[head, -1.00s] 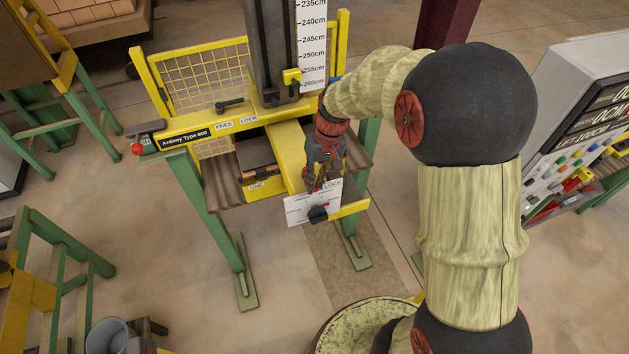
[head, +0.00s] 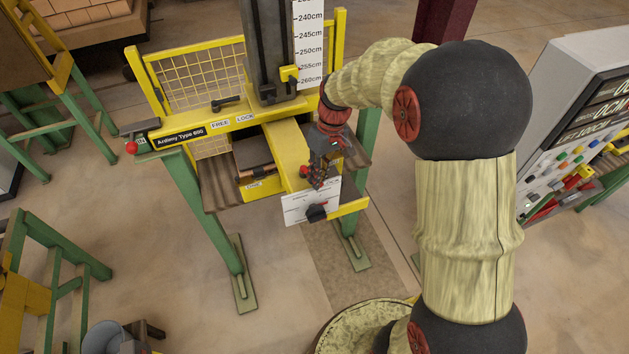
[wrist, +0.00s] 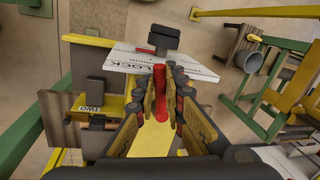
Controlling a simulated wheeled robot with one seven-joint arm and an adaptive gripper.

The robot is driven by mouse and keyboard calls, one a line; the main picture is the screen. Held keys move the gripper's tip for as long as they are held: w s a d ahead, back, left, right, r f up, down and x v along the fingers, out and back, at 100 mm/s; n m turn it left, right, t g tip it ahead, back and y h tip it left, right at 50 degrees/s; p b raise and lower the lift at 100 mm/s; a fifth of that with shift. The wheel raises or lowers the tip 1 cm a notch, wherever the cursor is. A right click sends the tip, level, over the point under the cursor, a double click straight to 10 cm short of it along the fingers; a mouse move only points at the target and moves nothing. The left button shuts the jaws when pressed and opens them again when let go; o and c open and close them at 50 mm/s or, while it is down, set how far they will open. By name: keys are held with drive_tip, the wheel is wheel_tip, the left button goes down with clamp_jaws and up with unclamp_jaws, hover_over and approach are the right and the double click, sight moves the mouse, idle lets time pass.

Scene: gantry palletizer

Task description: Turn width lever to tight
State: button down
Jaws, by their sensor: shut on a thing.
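A red lever (wrist: 160,92) stands between the fingers of my gripper (wrist: 160,108) in the wrist view. My gripper is shut on it. In the head view my gripper (head: 320,180) is at the front of the yellow machine, just above a white label plate (head: 298,208). The lever is mostly hidden by the fingers there, with a bit of red (head: 304,171) showing. The plate carries the word LOCK, also seen in the wrist view (wrist: 200,66). A black knob (head: 316,212) sits at the plate's lower part, and it also shows in the wrist view (wrist: 164,38).
The machine has a yellow beam (head: 232,122) with FREE and LOCK labels and a black handle (head: 228,103). A height scale (head: 310,45) stands behind. A grey control console (head: 575,115) is at the right. Open floor lies in front of the machine.

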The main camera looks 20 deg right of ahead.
drive_tip(key=d+n, duration=0.1)
drive_tip(key=n, duration=0.1)
drive_tip(key=w+d+n+b, duration=0.1)
drive_tip(key=shift+w+f+n+g, duration=0.1)
drive_tip(key=shift+w+n+g, duration=0.05)
drive_tip(key=shift+n+g, duration=0.2)
drive_tip(key=n, duration=0.1)
drive_tip(key=w+d+n, duration=0.1)
drive_tip(key=n, duration=0.1)
drive_tip(key=shift+h+b, duration=0.4)
drive_tip(key=shift+w+d+n+g+h, duration=0.2)
drive_tip(key=shift+w+n, duration=0.35)
drive_tip(key=shift+n, duration=0.45)
drive_tip(key=shift+w+d+n+g+h, duration=0.2)
drive_tip(key=shift+w+n, duration=0.35)
drive_tip(key=shift+n, duration=0.4)
drive_tip(key=shift+w+d+n+g+h, duration=0.1)
drive_tip(key=shift+w+d+n, duration=0.15)
drive_tip(key=shift+w+n, duration=0.55)
drive_tip(key=shift+s+n, duration=0.2)
drive_tip(key=shift+n, duration=0.2)
drive_tip(key=c, duration=1.8)
unclamp_jaws()
drive_tip(key=shift+c, duration=0.2)
drive_tip(key=v, duration=1.2)
